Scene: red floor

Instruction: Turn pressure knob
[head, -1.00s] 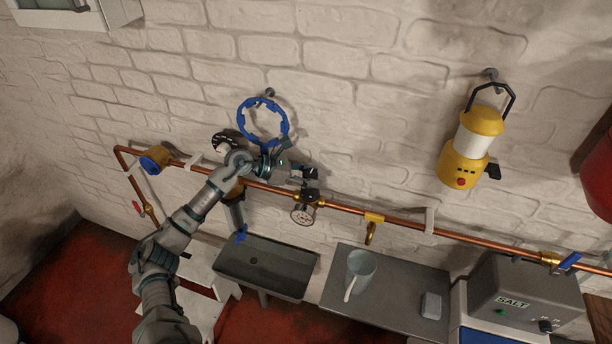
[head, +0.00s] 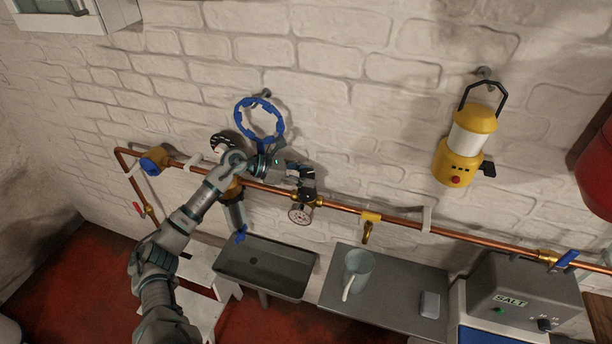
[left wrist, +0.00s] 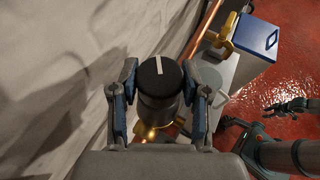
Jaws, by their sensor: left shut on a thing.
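The pressure knob (left wrist: 160,78) is a round black cap with a white line on its top. In the left wrist view it sits between the two fingers of my left gripper (left wrist: 163,92), which are shut on its sides. In the head view my left gripper (head: 301,178) is at the copper pipe, just above a round white-faced pressure gauge (head: 300,215). The knob is mostly hidden there by the gripper. My right gripper cannot be made out in the head view.
The copper pipe (head: 395,226) runs along the white brick wall. A blue ring (head: 259,121) hangs above my left arm. A sink (head: 267,267), a mug (head: 358,272) and a grey SALT box (head: 524,296) are below. A yellow lantern (head: 462,147) hangs at right.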

